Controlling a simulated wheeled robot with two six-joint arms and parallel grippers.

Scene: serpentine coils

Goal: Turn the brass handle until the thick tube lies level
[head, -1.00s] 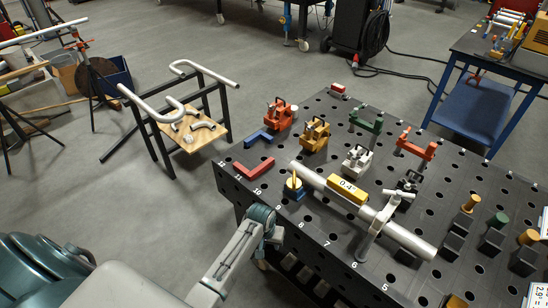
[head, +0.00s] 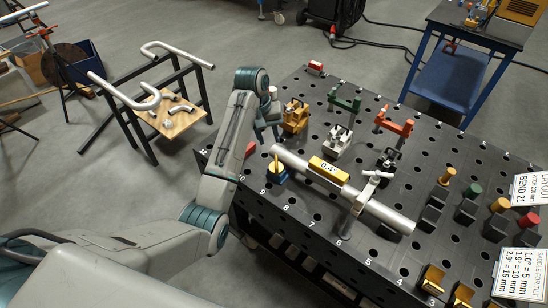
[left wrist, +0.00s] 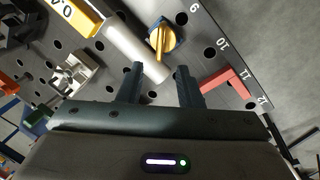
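The thick pale tube (head: 375,207) lies across a stand (head: 352,207) on the black table. A yellow level box (head: 328,171) on it reads 0.4°. The brass handle (head: 276,160) stands on a blue base (head: 277,176) by the tube's left end. In the left wrist view, the brass handle (left wrist: 159,42) is just beyond the fingertips. My left gripper (left wrist: 160,70) is open and empty there, with a gap between its two fingers. In the head view my left arm's forearm partly hides it. My right gripper is not in view.
A red angle piece (left wrist: 225,83) lies beside the left gripper. An orange clamp (head: 295,117), a white clamp (head: 337,141) and a black clamp (head: 389,162) stand behind the tube. A rack (head: 150,95) with bent tubes stands left of the table.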

